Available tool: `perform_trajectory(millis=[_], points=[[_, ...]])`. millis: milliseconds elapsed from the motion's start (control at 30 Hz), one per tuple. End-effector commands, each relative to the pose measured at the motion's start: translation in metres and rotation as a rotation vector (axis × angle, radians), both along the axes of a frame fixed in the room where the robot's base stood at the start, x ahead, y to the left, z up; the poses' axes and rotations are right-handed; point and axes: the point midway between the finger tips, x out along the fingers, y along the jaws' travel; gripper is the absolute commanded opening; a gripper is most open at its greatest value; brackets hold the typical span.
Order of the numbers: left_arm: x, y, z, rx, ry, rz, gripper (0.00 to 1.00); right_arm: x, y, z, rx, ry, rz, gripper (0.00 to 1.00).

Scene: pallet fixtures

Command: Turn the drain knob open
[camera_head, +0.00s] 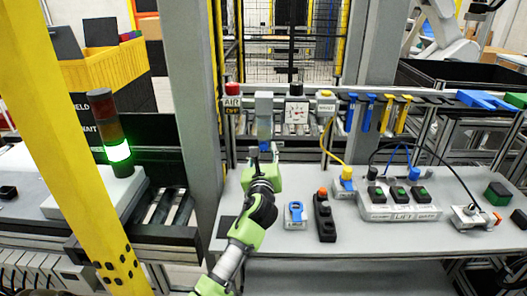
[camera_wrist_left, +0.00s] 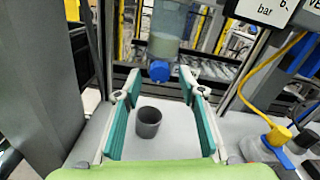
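The drain knob (camera_wrist_left: 159,71) is a small blue knob under the clear bowl (camera_wrist_left: 167,30) of the air unit. In the left wrist view it is ahead of my fingertips and roughly midway between them, apart from both. In the head view the bowl (camera_head: 264,131) hangs under a grey block, and my gripper largely hides the knob. My left gripper (camera_head: 264,152) reaches up below the bowl. Its teal fingers (camera_wrist_left: 160,90) are spread wide with nothing held. My right gripper is not in view.
A dark cup (camera_wrist_left: 148,122) stands on the grey bench below the fingers. A pressure gauge (camera_head: 297,112) and red AIR knob (camera_head: 232,89) flank the unit. A grey post (camera_head: 194,90) rises close on the left. Button boxes (camera_head: 400,203) and a yellow-topped connector (camera_head: 346,179) stand to the right.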

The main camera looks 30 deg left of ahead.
Motion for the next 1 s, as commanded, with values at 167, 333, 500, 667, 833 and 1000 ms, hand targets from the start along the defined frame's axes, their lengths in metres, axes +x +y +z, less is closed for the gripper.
perform_trajectory(millis=[167, 333, 500, 667, 833, 1000], points=[[0.003, 0.002, 0.0, 0.0, 0.0, 0.0, 0.37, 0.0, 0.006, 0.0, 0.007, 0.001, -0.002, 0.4], [0.003, 0.002, 0.0, 0.0, 0.0, 0.0, 0.34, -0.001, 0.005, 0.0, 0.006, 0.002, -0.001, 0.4], [0.003, 0.002, 0.0, 0.0, 0.0, 0.0, 0.0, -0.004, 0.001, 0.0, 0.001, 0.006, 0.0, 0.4], [0.003, 0.002, 0.0, -0.002, -0.001, 0.0, 0.0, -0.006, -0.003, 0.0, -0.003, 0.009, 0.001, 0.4], [0.003, 0.002, 0.0, -0.025, -0.015, 0.0, 0.0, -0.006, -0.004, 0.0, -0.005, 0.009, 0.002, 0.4], [0.003, 0.002, 0.0, -0.091, -0.056, 0.0, 0.0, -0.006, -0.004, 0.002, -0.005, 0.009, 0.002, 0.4]])
